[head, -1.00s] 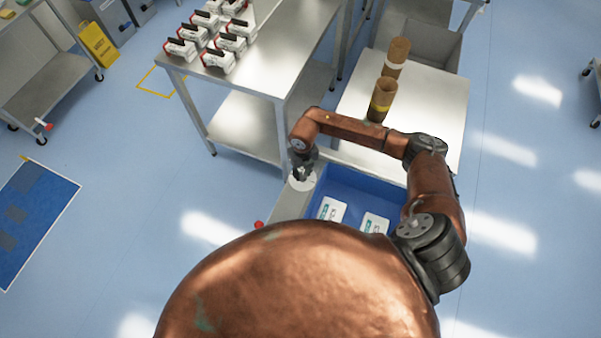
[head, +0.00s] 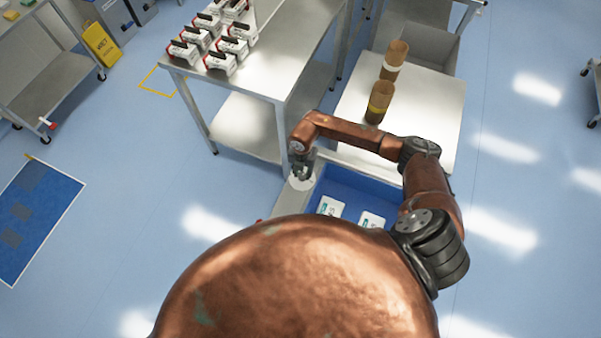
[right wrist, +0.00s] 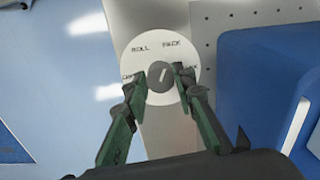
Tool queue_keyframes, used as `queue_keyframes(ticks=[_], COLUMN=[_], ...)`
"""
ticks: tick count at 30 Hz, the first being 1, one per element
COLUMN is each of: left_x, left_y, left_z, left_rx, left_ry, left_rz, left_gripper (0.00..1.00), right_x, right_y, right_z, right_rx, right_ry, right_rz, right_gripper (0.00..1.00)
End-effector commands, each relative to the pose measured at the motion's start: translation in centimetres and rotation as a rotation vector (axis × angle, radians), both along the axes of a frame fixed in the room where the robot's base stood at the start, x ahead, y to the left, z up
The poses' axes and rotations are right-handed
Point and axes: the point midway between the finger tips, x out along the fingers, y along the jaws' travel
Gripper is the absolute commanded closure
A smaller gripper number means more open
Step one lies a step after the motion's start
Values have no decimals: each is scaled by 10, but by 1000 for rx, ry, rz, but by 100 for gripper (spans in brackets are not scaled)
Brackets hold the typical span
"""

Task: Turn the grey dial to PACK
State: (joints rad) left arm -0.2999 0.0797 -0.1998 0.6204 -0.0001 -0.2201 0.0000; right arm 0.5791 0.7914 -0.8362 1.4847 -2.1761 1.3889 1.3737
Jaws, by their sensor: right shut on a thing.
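The grey dial (right wrist: 160,85) sits in the middle of a round white plate (right wrist: 150,22) in the right wrist view. My right gripper (right wrist: 160,77) is shut on the dial, one finger on each side. In the head view my right gripper (head: 300,172) is over the white plate (head: 301,184), and the dial is hidden. My left gripper is not in view.
A blue bin (head: 345,187) with white packs (head: 330,206) is right of the plate. Behind it a pale table (head: 440,120) bears two brown tubes (head: 380,102). A steel table (head: 270,70) with several boxed items is at the back.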

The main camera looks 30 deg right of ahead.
Motion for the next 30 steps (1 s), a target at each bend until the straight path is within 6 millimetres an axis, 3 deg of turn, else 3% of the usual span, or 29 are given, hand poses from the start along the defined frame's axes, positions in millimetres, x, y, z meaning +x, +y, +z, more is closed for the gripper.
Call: queue_keyframes(ticks=[18,19,26,30], left_x=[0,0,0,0], left_y=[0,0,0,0], left_z=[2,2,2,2], left_rx=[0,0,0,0], left_ry=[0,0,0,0], left_rz=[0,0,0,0], left_gripper=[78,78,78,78], right_x=[-5,-5,-3,-2], right_y=[2,2,2,2], right_z=[-2,-2,-1,-1], right_rx=[2,2,2,2], right_ry=[11,11,6,4], right_rz=[-43,-42,-42,-42], right_gripper=[100,75,59,58])
